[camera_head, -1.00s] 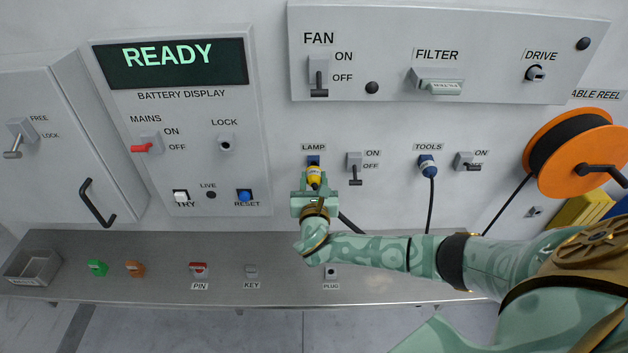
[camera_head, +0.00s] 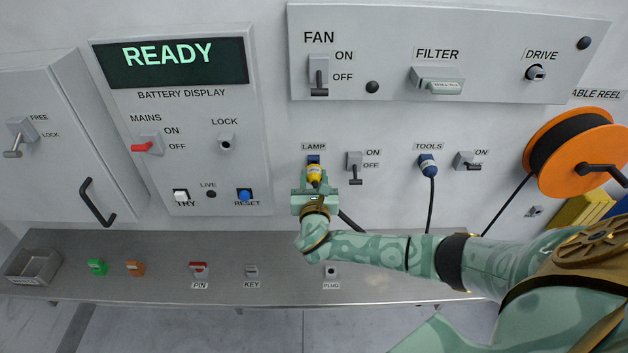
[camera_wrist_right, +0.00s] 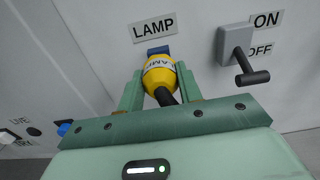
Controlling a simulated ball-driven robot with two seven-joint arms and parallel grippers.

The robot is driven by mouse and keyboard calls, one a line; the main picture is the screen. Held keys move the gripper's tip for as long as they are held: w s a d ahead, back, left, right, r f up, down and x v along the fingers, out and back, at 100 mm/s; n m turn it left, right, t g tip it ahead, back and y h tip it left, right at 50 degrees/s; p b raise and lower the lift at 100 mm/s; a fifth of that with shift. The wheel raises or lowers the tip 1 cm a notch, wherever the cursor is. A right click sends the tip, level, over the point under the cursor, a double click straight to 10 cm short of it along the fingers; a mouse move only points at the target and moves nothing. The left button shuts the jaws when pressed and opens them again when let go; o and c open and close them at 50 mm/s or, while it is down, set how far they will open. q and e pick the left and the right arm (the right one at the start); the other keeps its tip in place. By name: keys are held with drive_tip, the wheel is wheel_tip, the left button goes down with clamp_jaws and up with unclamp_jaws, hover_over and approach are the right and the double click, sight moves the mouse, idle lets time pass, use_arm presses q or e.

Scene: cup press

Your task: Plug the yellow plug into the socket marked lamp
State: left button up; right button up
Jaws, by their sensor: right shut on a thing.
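The yellow plug (camera_head: 314,174) is at the blue lamp socket (camera_head: 313,159), just under the LAMP label on the wall. In the right wrist view the yellow plug (camera_wrist_right: 160,74) meets the lower side of the blue socket (camera_wrist_right: 158,50), and no gap shows between them. How deep it sits cannot be told. My right gripper (camera_head: 314,182) is shut on the plug, with one finger on each side (camera_wrist_right: 160,85). A black cable runs from the plug down behind my gripper. My left gripper is not in view.
The lamp switch (camera_head: 355,165) is close on the right, its lever down at OFF. The steel shelf (camera_head: 180,250) below carries small parts. The orange cable reel (camera_head: 575,155) is at the right.

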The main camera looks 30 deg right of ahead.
drive_tip(key=shift+b+x, duration=0.5)
drive_tip(key=shift+x, duration=0.65)
drive_tip(key=o, duration=1.2)
drive_tip(key=shift+c, duration=0.2)
drive_tip(key=v, duration=1.6)
drive_tip(key=shift+s+p, duration=0.15)
drive_tip(key=shift+p, duration=0.25)
